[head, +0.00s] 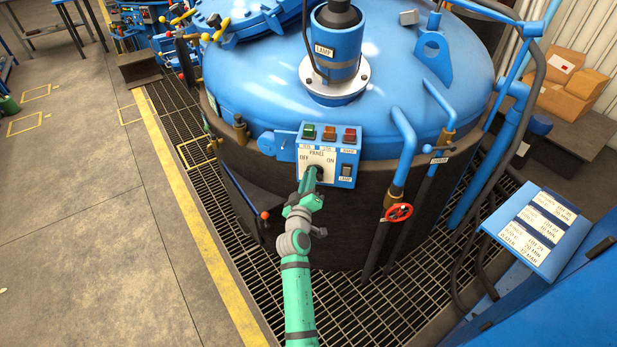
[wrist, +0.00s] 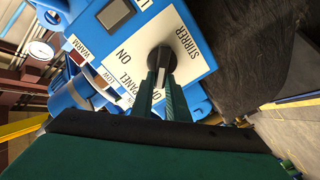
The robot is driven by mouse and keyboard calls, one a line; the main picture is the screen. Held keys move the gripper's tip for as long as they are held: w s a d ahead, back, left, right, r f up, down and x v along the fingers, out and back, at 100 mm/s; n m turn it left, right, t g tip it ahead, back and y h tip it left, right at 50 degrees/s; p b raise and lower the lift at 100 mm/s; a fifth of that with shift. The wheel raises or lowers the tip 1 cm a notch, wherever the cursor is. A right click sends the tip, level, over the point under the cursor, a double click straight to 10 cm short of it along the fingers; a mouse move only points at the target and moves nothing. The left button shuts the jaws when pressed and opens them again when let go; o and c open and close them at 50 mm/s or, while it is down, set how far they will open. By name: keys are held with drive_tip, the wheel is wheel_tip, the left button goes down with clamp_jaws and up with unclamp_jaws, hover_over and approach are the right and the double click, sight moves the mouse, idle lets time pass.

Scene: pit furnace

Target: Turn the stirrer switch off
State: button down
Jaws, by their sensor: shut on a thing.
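The stirrer switch (wrist: 161,57) is a dark round knob on a white plate (wrist: 190,45) marked STIRRER, with ON and OFF at its two sides. The plate is on the blue panel box (head: 347,157) on the front of the round vessel; in the head view OFF is on the left and ON on the right. My gripper (head: 313,176) reaches the knob from the front. In the wrist view its two fingers (wrist: 164,92) are closed on the knob's grip. The fingers cover part of the knob, and I cannot tell which mark it points to.
Green, orange and red pieces (head: 329,132) top the panel box, and a dark rocker switch (head: 346,170) is to the right of the plate. A red handwheel (head: 398,212) and blue pipes stand farther right. Grating (head: 270,255) surrounds the vessel; open floor lies left.

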drive_tip(key=c, duration=1.7)
unclamp_jaws()
drive_tip(key=shift+w, duration=0.1)
drive_tip(key=s, duration=0.3)
drive_tip(key=s+a, duration=0.1)
drive_tip(key=s, duration=0.6)
drive_tip(key=shift+s+a, duration=0.25)
drive_tip(key=shift+s, duration=0.15)
